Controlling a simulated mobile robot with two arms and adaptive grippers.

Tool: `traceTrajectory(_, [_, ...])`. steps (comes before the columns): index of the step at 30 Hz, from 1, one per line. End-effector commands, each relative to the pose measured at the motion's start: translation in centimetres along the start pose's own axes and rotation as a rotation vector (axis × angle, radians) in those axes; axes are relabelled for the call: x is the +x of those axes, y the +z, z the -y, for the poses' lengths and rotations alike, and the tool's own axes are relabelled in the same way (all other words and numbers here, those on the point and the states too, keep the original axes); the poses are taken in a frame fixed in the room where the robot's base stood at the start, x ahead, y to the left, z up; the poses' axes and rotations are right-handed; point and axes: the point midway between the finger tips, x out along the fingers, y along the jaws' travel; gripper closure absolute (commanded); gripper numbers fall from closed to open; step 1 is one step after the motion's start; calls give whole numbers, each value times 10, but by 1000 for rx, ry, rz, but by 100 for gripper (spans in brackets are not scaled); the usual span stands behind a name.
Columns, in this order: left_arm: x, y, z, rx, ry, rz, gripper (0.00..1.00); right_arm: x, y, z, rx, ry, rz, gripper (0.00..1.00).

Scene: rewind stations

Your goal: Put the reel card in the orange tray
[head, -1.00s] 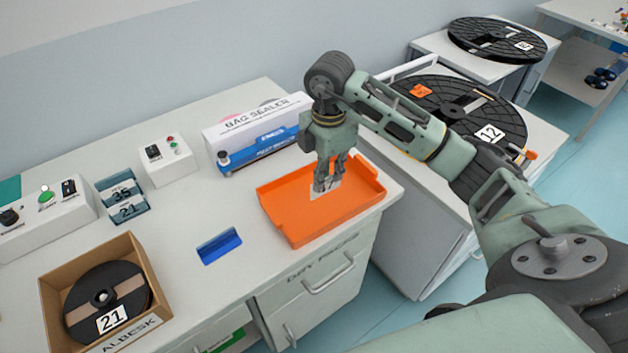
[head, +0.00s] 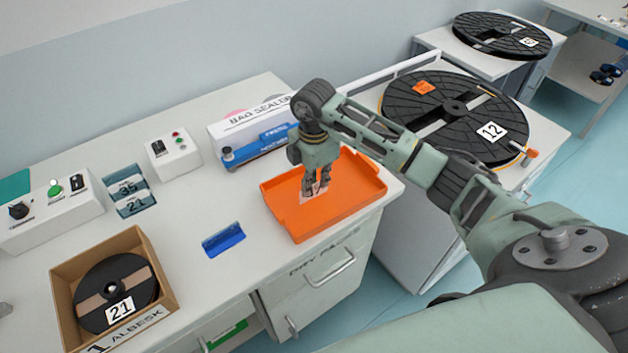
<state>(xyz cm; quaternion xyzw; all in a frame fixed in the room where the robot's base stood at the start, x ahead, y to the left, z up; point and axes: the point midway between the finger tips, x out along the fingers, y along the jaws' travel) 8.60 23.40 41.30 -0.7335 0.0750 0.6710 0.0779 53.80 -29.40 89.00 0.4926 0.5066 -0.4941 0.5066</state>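The orange tray (head: 355,207) lies on the white bench near its right end. My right gripper (head: 316,190) points down inside the tray's outline, left of its middle. A small pale card, the reel card (head: 311,195), shows at its fingertips, low over the tray floor. The fingers look closed on the card and partly cover it. I cannot tell whether the card touches the tray floor. My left gripper is not in view.
A bag sealer (head: 250,135) stands behind the tray. A blue holder (head: 223,240) lies to its left, and a cardboard box (head: 165,298) with reel 21 is farther left. A large black reel marked 12 (head: 455,115) lies on the right-hand cabinet.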

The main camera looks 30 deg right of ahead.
Motion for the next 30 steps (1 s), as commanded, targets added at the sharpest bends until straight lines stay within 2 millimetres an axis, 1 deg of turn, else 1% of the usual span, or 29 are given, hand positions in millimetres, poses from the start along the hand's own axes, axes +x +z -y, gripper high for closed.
traceTrajectory(1, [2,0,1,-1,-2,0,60,3,0,0,0,-1,0,100])
traceTrajectory(9, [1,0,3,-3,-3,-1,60,2,0,0,1,-1,0,77])
traceTrajectory(17, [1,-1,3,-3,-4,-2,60,1,0,0,1,0,0,77])
traceTrajectory(20, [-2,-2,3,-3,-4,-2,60,-4,0,0,1,0,0,77])
traceTrajectory(21, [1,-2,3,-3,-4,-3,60,-6,0,-1,1,2,0,77])
traceTrajectory(23, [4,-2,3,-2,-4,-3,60,-14,0,-1,-1,4,0,77])
traceTrajectory(26, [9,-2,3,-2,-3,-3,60,-33,1,-2,-1,6,1,77])
traceTrajectory(30, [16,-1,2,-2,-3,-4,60,-64,0,-2,-1,6,0,77])
